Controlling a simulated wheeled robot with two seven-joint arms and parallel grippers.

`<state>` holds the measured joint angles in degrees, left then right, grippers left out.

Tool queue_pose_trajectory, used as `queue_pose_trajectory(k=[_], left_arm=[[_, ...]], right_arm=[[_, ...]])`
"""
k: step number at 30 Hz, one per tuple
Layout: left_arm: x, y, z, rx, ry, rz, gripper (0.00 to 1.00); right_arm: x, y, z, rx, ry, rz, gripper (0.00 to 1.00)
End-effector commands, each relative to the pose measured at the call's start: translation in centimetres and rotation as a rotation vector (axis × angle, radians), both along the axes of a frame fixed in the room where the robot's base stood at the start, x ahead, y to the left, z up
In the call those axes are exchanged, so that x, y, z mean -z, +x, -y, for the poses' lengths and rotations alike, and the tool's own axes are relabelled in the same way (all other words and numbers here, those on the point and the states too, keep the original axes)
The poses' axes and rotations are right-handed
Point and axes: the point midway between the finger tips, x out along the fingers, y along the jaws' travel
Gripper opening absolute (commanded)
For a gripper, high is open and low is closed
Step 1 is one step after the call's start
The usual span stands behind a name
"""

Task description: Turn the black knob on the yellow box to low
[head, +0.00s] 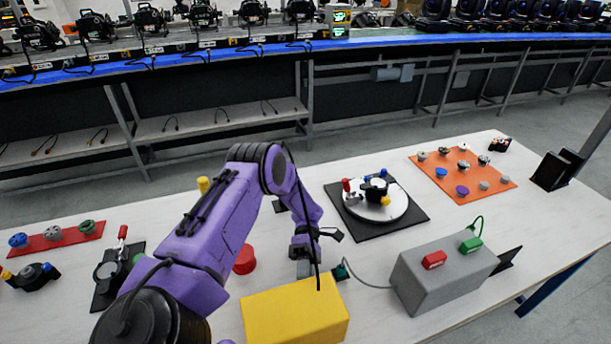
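The yellow box (297,316) stands on the near part of the white table at the bottom middle of the head view. I cannot make out a black knob on it; my arm covers part of its far side. My purple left arm reaches in from the lower left, and its gripper (305,266) points down at the box's far edge. The fingers are too small and covered to tell open from shut, or whether they touch anything. My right gripper is not in view.
A grey box (441,272) with red and green switches stands right of the yellow box, with a cable between them. A red button (245,260) is left of my gripper. A round white dial (375,204) on a black mat and an orange board (462,174) lie farther back.

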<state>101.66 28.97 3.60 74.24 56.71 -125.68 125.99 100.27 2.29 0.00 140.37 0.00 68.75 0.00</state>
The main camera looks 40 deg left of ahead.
Motion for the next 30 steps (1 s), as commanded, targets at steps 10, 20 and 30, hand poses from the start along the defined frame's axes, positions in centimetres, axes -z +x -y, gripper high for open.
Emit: queue_pose_trajectory(k=[10,20,30], left_arm=[[0.0,0.1,0.1,-0.004,0.002,-0.003,0.0],[0.0,0.0,0.0,-0.001,0.002,-0.004,0.51],[-0.2,3.0,-2.5,-0.005,-0.001,0.001,0.51]], right_arm=[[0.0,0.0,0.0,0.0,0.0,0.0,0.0],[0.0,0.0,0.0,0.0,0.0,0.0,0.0],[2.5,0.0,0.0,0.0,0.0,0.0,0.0]])
